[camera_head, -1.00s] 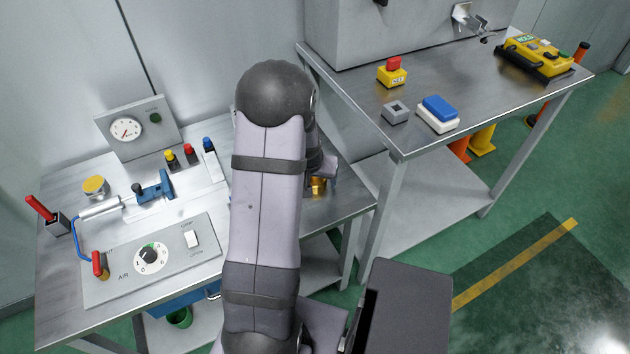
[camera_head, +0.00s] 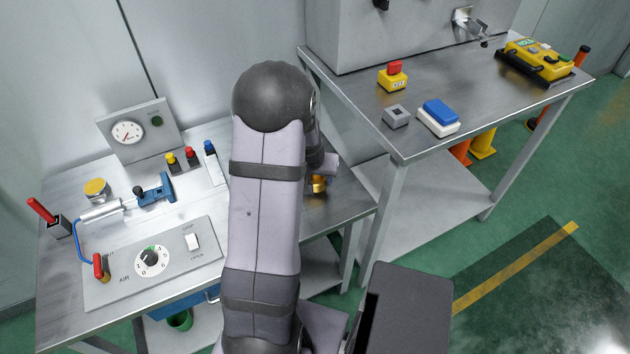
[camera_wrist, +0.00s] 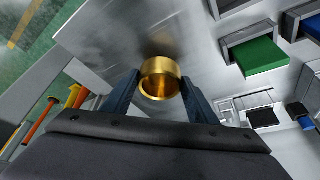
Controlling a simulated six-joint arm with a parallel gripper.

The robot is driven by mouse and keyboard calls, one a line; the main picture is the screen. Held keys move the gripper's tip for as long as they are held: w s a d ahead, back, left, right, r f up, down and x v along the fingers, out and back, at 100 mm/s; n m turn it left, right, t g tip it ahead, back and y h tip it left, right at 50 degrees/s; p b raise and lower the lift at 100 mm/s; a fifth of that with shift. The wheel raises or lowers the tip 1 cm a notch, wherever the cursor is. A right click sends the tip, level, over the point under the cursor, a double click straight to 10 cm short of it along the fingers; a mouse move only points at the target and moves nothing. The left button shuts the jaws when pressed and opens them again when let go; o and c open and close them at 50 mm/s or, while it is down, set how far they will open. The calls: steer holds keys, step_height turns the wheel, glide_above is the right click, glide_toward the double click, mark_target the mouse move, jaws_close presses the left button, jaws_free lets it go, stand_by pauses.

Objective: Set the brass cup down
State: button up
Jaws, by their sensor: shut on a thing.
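The brass cup (camera_wrist: 160,80) is a gold-coloured hollow cylinder in the middle of the wrist view. My gripper (camera_wrist: 160,88) is shut on it, with one dark blue finger on each side. In the head view the cup (camera_head: 319,185) shows small beside my arm, over the right end of the left metal bench. The arm hides much of the gripper (camera_head: 322,175) there. I cannot tell whether the cup touches the bench top.
The left bench (camera_head: 345,205) has bare metal around the cup. A control panel (camera_head: 205,255), a blue vise-like tool (camera_head: 157,190) and a gauge (camera_head: 127,132) stand farther left. The higher right table (camera_head: 370,95) carries a yellow-and-red button box (camera_head: 393,80).

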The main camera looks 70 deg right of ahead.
step_height(320, 180, up, 8)
stand_by(0.4)
steer(key=shift+w, duration=0.1)
step_height(320, 180, up, 3)
steer(key=n+t+y, duration=0.4)
steer(key=n+y, duration=0.3)
steer(key=n, duration=1.6)
glide_above(195, 182)
steer(key=s, duration=0.1)
steer(key=shift+s+d+f+p, duration=0.15)
steer(key=shift+f+p, duration=0.25)
steer(key=shift+f, duration=1.3)
steer(key=shift+w+d+f+p, duration=0.15)
steer(key=shift+f+p, duration=0.2)
steer(key=shift+f, duration=1.35)
steer(key=shift+s+d+f+p, duration=0.15)
steer(key=shift+f+p, duration=0.25)
steer(key=shift+f, duration=1.3)
steer(key=shift+f, duration=0.2)
steer(key=o, duration=1.4)
steer(key=shift+g, duration=0.3)
steer(key=shift+c, duration=0.2)
